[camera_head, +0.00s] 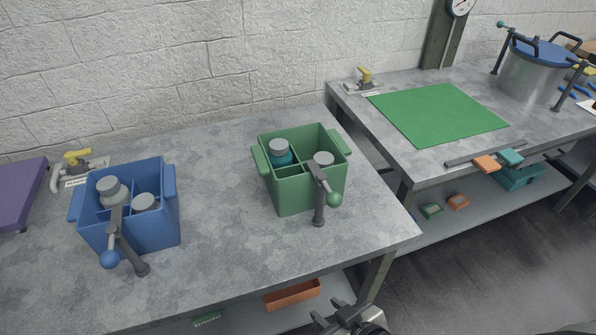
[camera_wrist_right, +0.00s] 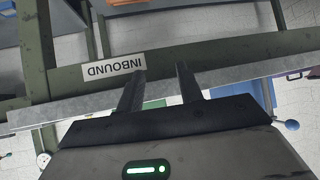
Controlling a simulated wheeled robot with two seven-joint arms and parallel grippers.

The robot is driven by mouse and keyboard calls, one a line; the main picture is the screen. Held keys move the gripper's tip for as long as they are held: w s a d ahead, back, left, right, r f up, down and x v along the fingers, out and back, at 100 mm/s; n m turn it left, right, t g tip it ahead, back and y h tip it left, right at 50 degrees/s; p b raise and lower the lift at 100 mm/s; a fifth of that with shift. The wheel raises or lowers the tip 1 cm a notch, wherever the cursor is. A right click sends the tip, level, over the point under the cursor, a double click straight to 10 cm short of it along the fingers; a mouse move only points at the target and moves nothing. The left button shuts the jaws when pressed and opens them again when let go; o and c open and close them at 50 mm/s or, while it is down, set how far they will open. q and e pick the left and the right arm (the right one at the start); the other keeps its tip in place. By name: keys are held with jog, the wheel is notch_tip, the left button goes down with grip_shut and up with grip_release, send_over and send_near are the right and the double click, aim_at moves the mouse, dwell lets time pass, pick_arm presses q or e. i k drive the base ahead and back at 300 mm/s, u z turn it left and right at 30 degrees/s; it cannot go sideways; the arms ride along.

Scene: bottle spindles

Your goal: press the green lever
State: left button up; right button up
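A green lever (camera_head: 320,190) with a dark grey arm and a green ball knob stands at the front of a green divided box (camera_head: 292,202) on the near table. Its arm reaches over the front wall of the box, and its post stands on the table. My right gripper (camera_head: 334,314) is at the bottom edge of the head view, below the lever and off the table's front edge. In the right wrist view its two fingers (camera_wrist_right: 160,70) are apart with nothing between them. My left gripper is not in view.
A blue box (camera_head: 160,228) with a similar blue-knobbed lever (camera_head: 116,240) stands to the left. Both boxes hold grey-capped bottles. An orange bin (camera_head: 292,295) sits on the shelf below. An INBOUND label (camera_wrist_right: 114,68) shows beyond my right fingers. The table between the boxes is clear.

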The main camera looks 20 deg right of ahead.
aim_at(333, 199)
jog(key=k, duration=1)
jog(key=u, duration=1.05)
jog(key=i, duration=1.05)
jog(key=z, duration=1.7)
